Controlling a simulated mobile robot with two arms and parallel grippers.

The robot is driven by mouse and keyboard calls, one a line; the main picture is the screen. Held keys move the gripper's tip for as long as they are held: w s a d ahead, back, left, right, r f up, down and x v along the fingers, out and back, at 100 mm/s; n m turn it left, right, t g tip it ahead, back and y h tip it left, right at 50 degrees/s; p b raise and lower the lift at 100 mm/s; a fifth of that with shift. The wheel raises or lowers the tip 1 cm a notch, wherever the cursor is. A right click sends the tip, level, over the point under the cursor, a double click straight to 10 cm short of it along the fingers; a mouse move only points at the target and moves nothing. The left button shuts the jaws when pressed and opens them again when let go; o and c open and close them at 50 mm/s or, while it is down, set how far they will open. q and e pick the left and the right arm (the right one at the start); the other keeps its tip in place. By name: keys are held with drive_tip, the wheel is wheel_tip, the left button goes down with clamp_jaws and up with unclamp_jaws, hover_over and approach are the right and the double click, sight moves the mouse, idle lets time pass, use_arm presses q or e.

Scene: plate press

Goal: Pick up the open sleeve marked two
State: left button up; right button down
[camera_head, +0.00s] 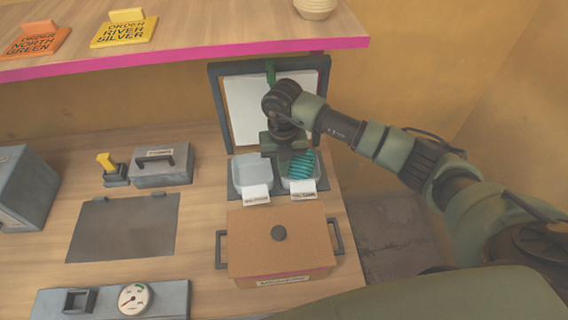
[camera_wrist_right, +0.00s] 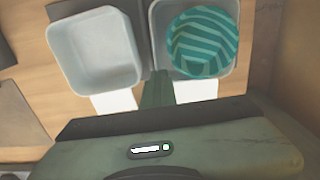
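I cannot make out a sleeve marked two in either view. My right gripper (camera_head: 287,148) is over the back of two small bins, in front of an upright dark frame with a white panel (camera_head: 243,108). In the right wrist view its fingers (camera_wrist_right: 157,90) show as one narrow dark green block with nothing seen between them, so they look shut. The left bin (camera_wrist_right: 95,50) is pale and empty. The right bin (camera_wrist_right: 157,35) holds a teal striped round thing (camera_wrist_right: 203,42). White labels on the bin fronts are too small to read. My left gripper is out of view.
A brown lidded box (camera_head: 250,250) with side handles stands in front of the bins. To the left are a dark flat plate (camera_head: 122,228), a grey handled box (camera_head: 160,175) and a gauge panel (camera_head: 170,300). A pink-edged shelf (camera_head: 190,55) overhangs with orange and yellow order signs.

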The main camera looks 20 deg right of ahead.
wheel_tip(320, 180, up, 8)
drive_tip(key=p, duration=0.3)
drive_tip(key=s+d+p, duration=0.2)
drive_tip(key=s+d, duration=0.1)
drive_tip(key=s, duration=1.2)
drive_tip(key=s+d+p, duration=0.2)
drive_tip(key=s+d, duration=0.1)
drive_tip(key=s, duration=1.3)
drive_tip(key=shift+s+d+f, duration=0.15)
drive_tip(key=shift+s+d, duration=0.15)
drive_tip(key=shift+d, duration=0.05)
drive_tip(key=c, duration=2.1)
unclamp_jaws()
drive_tip(key=o, duration=1.7)
drive_tip(key=shift+c, duration=0.2)
